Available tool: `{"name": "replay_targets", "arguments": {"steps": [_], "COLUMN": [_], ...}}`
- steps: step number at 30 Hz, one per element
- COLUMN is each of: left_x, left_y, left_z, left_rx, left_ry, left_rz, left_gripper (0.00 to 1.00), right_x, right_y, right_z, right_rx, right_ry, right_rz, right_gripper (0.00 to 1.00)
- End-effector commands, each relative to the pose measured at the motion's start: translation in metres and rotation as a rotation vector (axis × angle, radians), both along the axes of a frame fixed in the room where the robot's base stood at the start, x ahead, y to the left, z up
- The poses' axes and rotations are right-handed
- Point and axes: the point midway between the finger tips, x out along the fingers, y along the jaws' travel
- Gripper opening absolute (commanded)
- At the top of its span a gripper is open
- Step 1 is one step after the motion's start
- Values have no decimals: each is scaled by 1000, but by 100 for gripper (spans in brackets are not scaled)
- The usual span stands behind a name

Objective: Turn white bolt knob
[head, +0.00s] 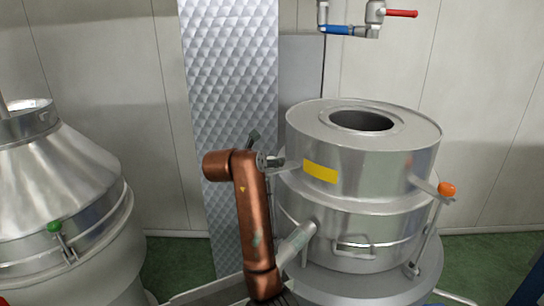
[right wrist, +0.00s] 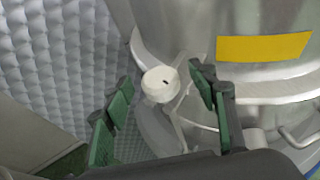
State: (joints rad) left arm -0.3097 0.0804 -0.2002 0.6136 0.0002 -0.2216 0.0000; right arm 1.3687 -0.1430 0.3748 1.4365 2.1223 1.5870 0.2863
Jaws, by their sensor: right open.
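The white bolt knob (right wrist: 160,84) shows in the right wrist view as a round cap with a small dark mark on top. It is at the left side of the steel separator (head: 362,172), on a bracket. My right gripper (right wrist: 163,92) is open, with its green-padded fingers on either side of the knob in that picture. I cannot tell whether they touch it. In the head view my right gripper (head: 265,149) is at the separator's upper left side, and the knob is hidden there. My left gripper is out of view.
An orange knob (head: 446,189) is on the separator's right side. A yellow label (head: 320,171) is on its front. A second steel vessel with a green knob (head: 54,226) stands left. A quilted metal panel (head: 225,80) rises behind my arm. Pipes with red and blue handles hang above.

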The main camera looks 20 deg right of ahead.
Motion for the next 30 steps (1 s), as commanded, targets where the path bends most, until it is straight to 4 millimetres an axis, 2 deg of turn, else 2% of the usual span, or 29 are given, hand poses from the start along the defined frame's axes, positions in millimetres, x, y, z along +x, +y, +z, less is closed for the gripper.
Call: {"name": "replay_targets", "arguments": {"steps": [5,13,17,30], "left_x": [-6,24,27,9], "left_y": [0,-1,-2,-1], "left_z": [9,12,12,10], "left_rx": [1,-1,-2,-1], "left_ry": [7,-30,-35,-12], "left_rz": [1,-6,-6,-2], "left_gripper": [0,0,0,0], "right_x": [15,20,20,19], "right_y": [-14,-20,-21,-21], "right_z": [-7,-12,-12,-12], "right_rx": [-1,0,0,0], "right_ry": [2,0,0,0], "right_rz": [-1,-3,-4,-4], "right_gripper": [53,53,52,22]}}
